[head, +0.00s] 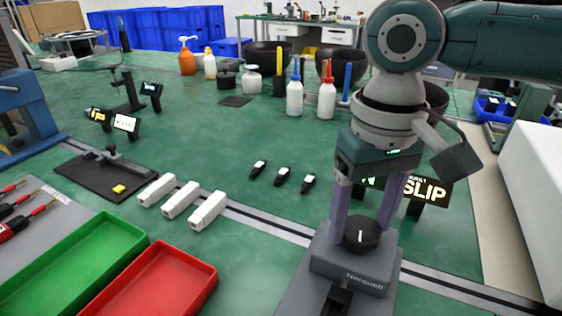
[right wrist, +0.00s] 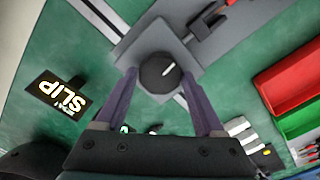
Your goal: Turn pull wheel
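The pull wheel, a black round knob (head: 361,234) with a white line mark, sits on top of a grey box-like unit (head: 350,268). In the right wrist view the knob (right wrist: 158,73) lies between the fingertips, its white mark pointing up and right. My right gripper (head: 364,222) comes down from above with its two purple fingers on either side of the knob. In the right wrist view the right gripper (right wrist: 159,76) appears open, with narrow gaps beside the knob; contact is hard to judge. My left gripper is out of view.
A dark display reading "SLIP" (head: 427,189) stands behind the gripper. White blocks (head: 181,200), small black parts (head: 283,176), and green (head: 80,262) and red (head: 155,285) trays lie to the left. Bottles (head: 294,97) and dark bowls stand farther back.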

